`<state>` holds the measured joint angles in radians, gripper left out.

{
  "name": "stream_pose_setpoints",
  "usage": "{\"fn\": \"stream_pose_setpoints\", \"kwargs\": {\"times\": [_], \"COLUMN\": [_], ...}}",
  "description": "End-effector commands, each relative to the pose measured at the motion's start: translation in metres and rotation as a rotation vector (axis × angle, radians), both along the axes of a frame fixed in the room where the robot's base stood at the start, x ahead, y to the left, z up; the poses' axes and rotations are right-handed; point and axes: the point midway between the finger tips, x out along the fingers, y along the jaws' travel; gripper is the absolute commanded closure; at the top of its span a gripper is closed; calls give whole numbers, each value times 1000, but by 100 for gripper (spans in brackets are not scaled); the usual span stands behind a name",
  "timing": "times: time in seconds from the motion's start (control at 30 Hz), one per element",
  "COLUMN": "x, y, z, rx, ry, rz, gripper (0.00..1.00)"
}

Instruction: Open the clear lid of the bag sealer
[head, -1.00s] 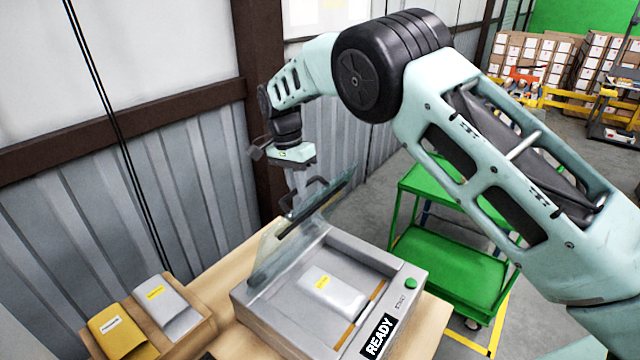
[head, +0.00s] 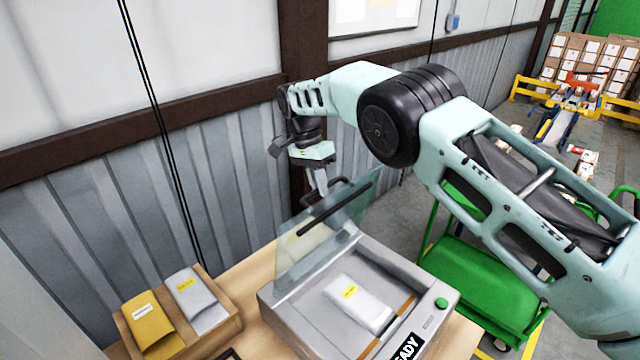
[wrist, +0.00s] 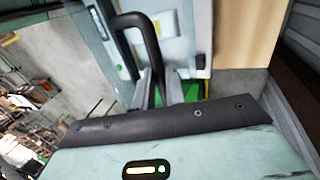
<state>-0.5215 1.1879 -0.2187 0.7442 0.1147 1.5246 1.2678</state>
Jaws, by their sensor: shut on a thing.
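The grey bag sealer (head: 283,321) sits on the wooden table with its clear lid (head: 325,240) raised steeply along the far side. A black bar runs across the lid, and a dark handle (head: 345,187) stands at its upper edge. My gripper (head: 321,190) reaches down from above behind the lid and is shut on the handle. In the wrist view the black handle (wrist: 135,20) runs down between the fingers of my gripper (wrist: 159,85). The exact grip is partly hidden by the gripper body. A white pouch with a yellow label (head: 358,303) lies inside the sealer.
A cardboard tray (head: 215,337) with a yellow pouch (head: 148,322) and a grey pouch (head: 197,300) stands left of the sealer. A corrugated wall (head: 150,230) is close behind. A green cart (head: 480,285) stands to the right. The sealer has a green button (head: 441,303).

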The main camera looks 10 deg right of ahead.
Motion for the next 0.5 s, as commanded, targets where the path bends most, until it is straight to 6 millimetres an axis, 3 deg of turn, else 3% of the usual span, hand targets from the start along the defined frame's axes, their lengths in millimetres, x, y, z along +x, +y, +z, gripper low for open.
{"fn": "stream_pose_setpoints", "kwargs": {"times": [0.03,0.1,0.13,0.2,0.5], "x": [-4,-4,-4,-3,-1], "y": [2,2,2,1,1], "z": [-10,-10,-10,-9,-4], "rx": [1,1,0,0,0], "ry": [14,15,14,13,6], "rz": [2,2,2,2,1], "gripper": [100,100,79,66,66]}}
